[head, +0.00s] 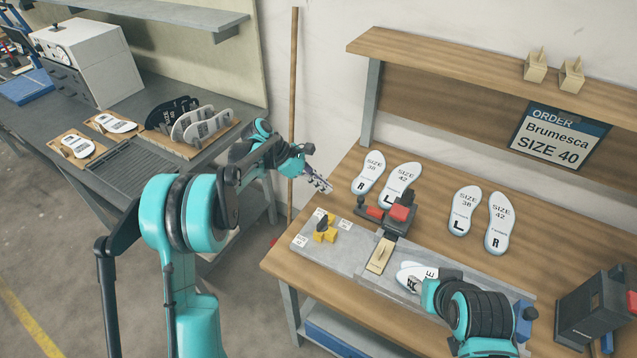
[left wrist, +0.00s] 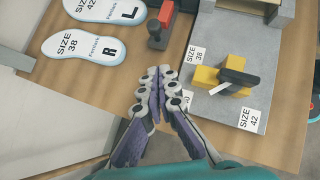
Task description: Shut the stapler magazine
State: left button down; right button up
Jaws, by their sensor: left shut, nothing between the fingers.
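A red and black device that looks like the stapler (head: 397,216) stands on the workbench, with a black arm and red block sticking out to its left. Part of it shows at the top of the left wrist view (left wrist: 159,28). I cannot tell how far its magazine is out. My left gripper (head: 323,185) is shut and empty, above the bench's left edge, to the left of the stapler and apart from it. Its closed fingers show in the left wrist view (left wrist: 160,85). My right arm is at the lower right; its fingers are hidden.
A grey plate (head: 350,231) holds a yellow block with a black lever (head: 325,232) and size labels. A tan strip (head: 380,257) lies in front of the stapler. Several insoles lie behind it, one pair near it (head: 401,180). A black box (head: 592,310) stands right.

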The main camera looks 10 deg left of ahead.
pick_arm(q)
jog(key=b+x, duration=0.1)
jog(key=x, duration=0.3)
jog(key=shift+f, duration=0.2)
jog(key=d, duration=0.2)
jog(key=d+b, duration=0.1)
jog(key=shift+w+d+f, duration=0.1)
jog(key=shift+d+f, duration=0.1)
jog(key=shift+f, duration=0.05)
jog(key=shift+w+d, duration=0.1)
jog(key=shift+d, duration=0.4)
jog(key=shift+r, duration=0.1)
jog(key=s+d, duration=0.1)
jog(key=d, duration=0.1)
jog(key=s+d, duration=0.1)
jog(key=d, duration=0.1)
jog(key=s+d, duration=0.1)
jog(key=d, duration=0.2)
jog(key=shift+s+d, duration=0.15)
jog(key=shift+d, duration=0.1)
